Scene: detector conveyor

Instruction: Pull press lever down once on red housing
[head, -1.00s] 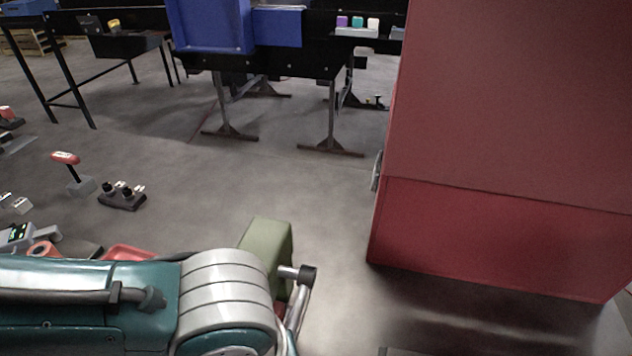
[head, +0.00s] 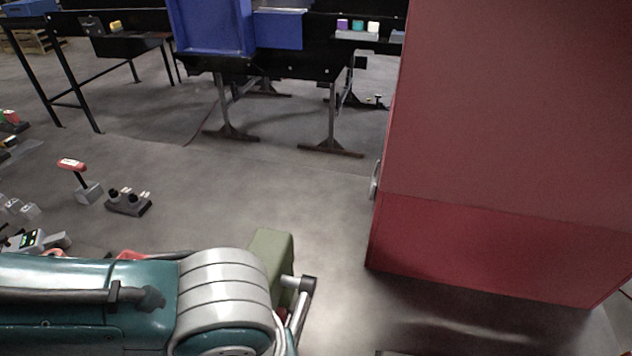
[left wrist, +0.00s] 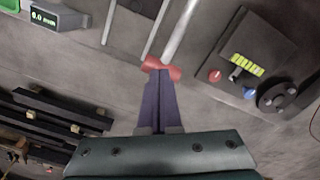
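A large red housing (head: 505,150) fills the right of the head view, with a small silver round part (head: 376,180) on its left edge. No press lever on it can be made out for certain. In the left wrist view my left gripper (left wrist: 159,80) has its dark fingers together. Their tips meet a small red piece (left wrist: 161,69), from which a silver rod (left wrist: 180,30) runs up. I cannot tell whether they touch it or only overlap it in the picture. In the head view my left arm covers the lower left and its gripper is hidden. My right gripper is not in view.
A red-topped handle on a grey base (head: 88,192) and a dark block with knobs (head: 128,202) stand at the left. A black table with blue bins (head: 212,25) is behind. The wrist view shows a dark panel with buttons (left wrist: 255,65). Grey floor is open in the middle.

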